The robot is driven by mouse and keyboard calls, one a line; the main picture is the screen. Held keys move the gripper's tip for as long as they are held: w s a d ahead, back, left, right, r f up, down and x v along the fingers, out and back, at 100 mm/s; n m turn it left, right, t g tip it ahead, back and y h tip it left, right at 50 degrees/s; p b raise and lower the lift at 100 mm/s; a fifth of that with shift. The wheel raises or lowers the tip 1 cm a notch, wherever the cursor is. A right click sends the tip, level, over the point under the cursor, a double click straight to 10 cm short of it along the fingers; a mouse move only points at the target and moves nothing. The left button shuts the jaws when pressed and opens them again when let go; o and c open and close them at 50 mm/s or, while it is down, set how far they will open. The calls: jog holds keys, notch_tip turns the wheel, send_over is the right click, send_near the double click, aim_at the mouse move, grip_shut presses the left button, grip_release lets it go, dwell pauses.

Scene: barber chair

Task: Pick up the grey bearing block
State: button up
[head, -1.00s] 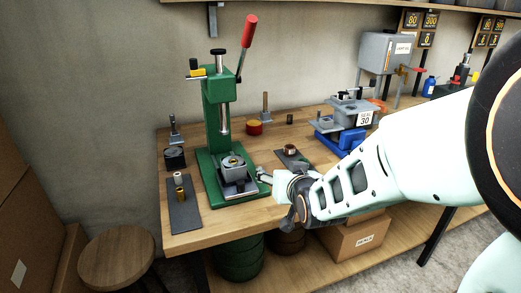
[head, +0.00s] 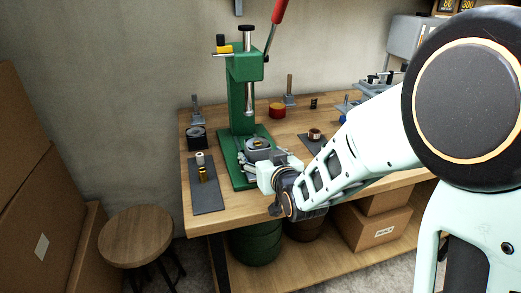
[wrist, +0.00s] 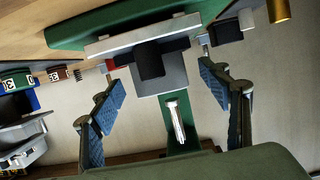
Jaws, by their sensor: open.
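The grey bearing block (head: 258,146) sits low on the green arbor press (head: 240,110), below its ram. In the head view my gripper (head: 280,164) is just in front of the block, on its right side, and partly hides it and the press base. In the wrist view the scene appears upside down. The block (wrist: 174,82) shows as a grey shape beside a dark part, between my two blue-padded fingers (wrist: 162,84). The fingers are open, with gaps on both sides. I cannot tell how deep the block lies between them.
A dark mat (head: 207,187) with small cylindrical parts lies left of the press. Another mat (head: 313,145) with a copper-coloured ring lies to the right. A red round container (head: 277,110) stands behind. A wooden stool (head: 136,235) is left of the bench.

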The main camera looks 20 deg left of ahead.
aim_at(257, 148)
jog(key=shift+x, duration=2.4)
jog(key=shift+r, duration=0.25)
jog(key=shift+c, duration=0.6)
grip_shut()
jog(key=shift+w+r, duration=0.1)
jog(key=shift+r, duration=0.1)
